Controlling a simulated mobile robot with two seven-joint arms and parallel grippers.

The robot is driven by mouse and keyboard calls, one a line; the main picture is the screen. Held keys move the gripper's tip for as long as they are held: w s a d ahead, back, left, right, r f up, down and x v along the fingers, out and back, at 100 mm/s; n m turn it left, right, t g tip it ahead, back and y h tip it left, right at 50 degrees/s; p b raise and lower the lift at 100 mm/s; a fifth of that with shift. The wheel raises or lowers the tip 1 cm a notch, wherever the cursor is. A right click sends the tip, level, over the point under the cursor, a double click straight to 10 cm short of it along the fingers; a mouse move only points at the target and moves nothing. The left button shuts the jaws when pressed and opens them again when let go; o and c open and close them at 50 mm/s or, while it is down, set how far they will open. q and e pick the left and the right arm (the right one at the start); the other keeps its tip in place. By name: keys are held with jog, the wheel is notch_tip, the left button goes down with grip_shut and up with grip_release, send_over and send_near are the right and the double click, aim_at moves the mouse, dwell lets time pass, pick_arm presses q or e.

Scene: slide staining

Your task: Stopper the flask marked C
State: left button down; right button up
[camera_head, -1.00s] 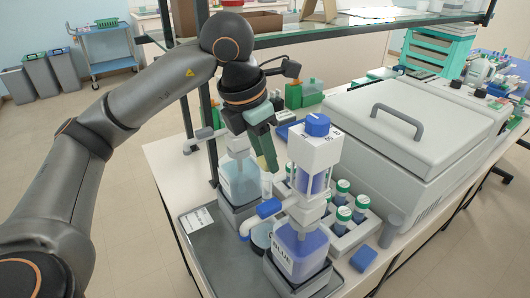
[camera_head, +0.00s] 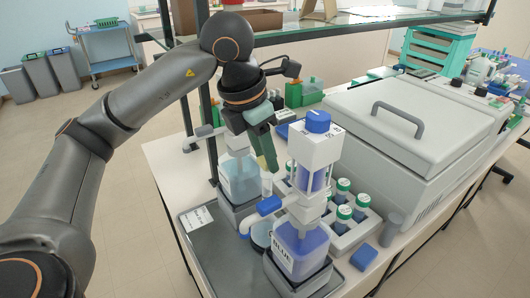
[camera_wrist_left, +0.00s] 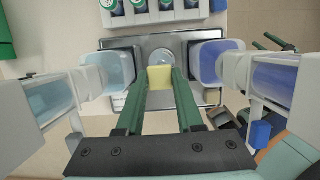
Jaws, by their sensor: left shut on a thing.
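My left gripper (camera_head: 268,162) points down between the two bottle-top dispensers. In the left wrist view, its green fingers (camera_wrist_left: 160,75) are shut on a small pale yellow block-like piece (camera_wrist_left: 160,80), which may be a stopper. Just beyond the piece in that view is a round, clear glassy thing (camera_wrist_left: 162,57) on the tray, possibly the flask from above. I cannot see a letter C on it. In the head view, a round vessel (camera_head: 261,236) is partly hidden behind the blue dispenser. My right gripper is out of view.
A dispenser bottle with blue liquid (camera_head: 300,252) stands at the front of the grey tray (camera_head: 215,262); a paler one (camera_head: 240,182) stands behind. A rack of capped bottles (camera_head: 358,228) and a large lidded grey machine (camera_head: 400,150) are to the right. A glass shelf (camera_head: 360,27) crosses above.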

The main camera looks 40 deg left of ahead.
pick_arm(q)
jog(key=shift+c, duration=0.3)
grip_release()
dwell(0.3)
jog(key=shift+r+p, duration=2.35)
jog(key=shift+r, duration=0.7)
jog(key=shift+c, duration=0.2)
grip_shut()
